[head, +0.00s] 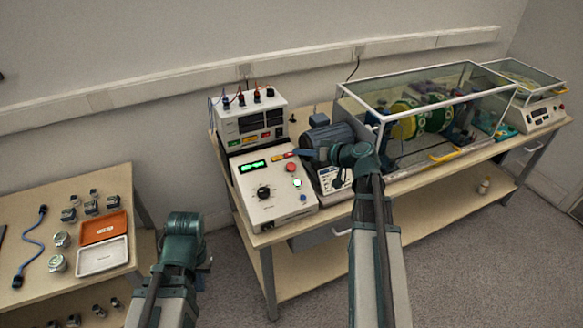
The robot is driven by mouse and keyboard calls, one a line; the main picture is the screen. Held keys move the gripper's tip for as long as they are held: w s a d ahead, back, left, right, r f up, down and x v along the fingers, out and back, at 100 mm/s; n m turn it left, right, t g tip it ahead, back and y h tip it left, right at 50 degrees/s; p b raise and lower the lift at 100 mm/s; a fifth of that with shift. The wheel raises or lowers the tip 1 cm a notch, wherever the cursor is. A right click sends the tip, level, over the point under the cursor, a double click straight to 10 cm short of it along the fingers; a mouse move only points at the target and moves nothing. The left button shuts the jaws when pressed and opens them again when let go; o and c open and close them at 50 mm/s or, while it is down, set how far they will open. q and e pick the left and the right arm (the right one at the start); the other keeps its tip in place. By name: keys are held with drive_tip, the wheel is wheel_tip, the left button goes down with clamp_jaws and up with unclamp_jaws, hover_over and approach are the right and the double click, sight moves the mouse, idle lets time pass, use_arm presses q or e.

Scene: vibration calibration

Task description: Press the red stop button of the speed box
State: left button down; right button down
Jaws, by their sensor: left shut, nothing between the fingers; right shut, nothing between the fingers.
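The speed box (265,207) is a white sloped box on the bench, with a green lit display and a black knob. Its red stop button (291,167) is on the upper right of the panel, in plain view. My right gripper (299,153) is shut and empty. It points left from the wrist, with its tips just above and right of the red button in the picture. I cannot tell how high it is over the panel. My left gripper (208,264) is shut and empty, low between the two tables, far from the box. Its fingers are mostly hidden by my wrist.
Behind the speed box stands a white supply unit (250,122) with cables on top. A motor (331,140) and a clear guarded rig (430,115) are to the right. The left table (60,200) holds an orange tray (104,228), a white tray (102,257) and several small metal parts.

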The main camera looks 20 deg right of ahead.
drive_tip(key=b, duration=0.8)
approach(287, 165)
drive_tip(key=shift+r+x, duration=0.25)
drive_tip(key=shift+x, duration=1.05)
drive_tip(key=shift+r+x, duration=0.25)
drive_tip(key=shift+x, duration=1.05)
drive_tip(key=shift+w+a, duration=0.15)
drive_tip(key=shift+w+f, duration=0.15)
drive_tip(key=shift+f, duration=0.2)
drive_tip(key=shift+w+f+b, duration=0.15)
drive_tip(key=shift+f+b, duration=0.2)
drive_tip(key=shift+b, duration=0.25)
drive_tip(key=shift+s+r+p, duration=0.35)
drive_tip(key=shift+r+p, duration=0.35)
drive_tip(key=shift+p, duration=0.05)
drive_tip(key=shift+r, duration=0.15)
drive_tip(key=r+p, duration=0.1)
drive_tip(key=s+r+p, duration=0.1)
drive_tip(key=p, duration=0.1)
drive_tip(key=s+r+p, duration=0.1)
drive_tip(key=r, duration=0.1)
drive_tip(key=shift+r, duration=0.15)
